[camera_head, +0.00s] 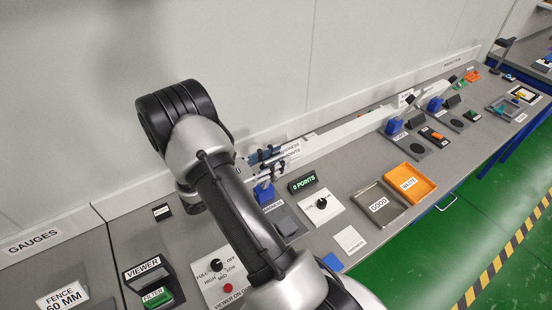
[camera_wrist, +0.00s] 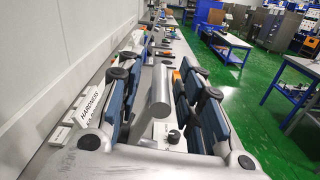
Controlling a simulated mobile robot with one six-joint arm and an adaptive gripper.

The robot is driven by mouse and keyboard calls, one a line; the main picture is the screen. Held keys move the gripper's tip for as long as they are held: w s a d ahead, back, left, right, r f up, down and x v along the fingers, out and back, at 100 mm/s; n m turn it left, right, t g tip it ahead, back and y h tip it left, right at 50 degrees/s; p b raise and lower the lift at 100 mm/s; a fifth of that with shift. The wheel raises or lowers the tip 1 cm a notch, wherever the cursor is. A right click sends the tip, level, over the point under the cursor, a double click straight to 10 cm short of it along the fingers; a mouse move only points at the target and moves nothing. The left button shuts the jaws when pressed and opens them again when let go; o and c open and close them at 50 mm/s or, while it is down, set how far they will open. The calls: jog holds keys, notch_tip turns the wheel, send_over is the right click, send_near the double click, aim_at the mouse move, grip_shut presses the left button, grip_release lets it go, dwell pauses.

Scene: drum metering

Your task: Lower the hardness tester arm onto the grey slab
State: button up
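My gripper (camera_head: 272,160) is over the bench at the hardness station, in front of the labels by the wall. In the wrist view my gripper (camera_wrist: 158,100) is open, its blue-grey fingers standing apart on both sides of a light grey bar with a rounded end (camera_wrist: 160,88), which looks like the tester arm. I cannot tell whether either finger touches it. In the head view a blue block (camera_head: 264,191) of the tester stands below my gripper, and the tester arm is hard to make out there. The grey slab (camera_head: 288,222) lies on the bench, partly hidden by my arm.
A display (camera_head: 302,182) reads "0 POINTS". A white dial panel (camera_head: 320,208) is beside it. A grey GOOD tray (camera_head: 380,208) and orange WASTE tray (camera_head: 409,183) stand to the right. The viewer (camera_head: 150,276) is at the front left.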

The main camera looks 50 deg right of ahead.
grip_shut()
dwell(0.4)
dwell(0.4)
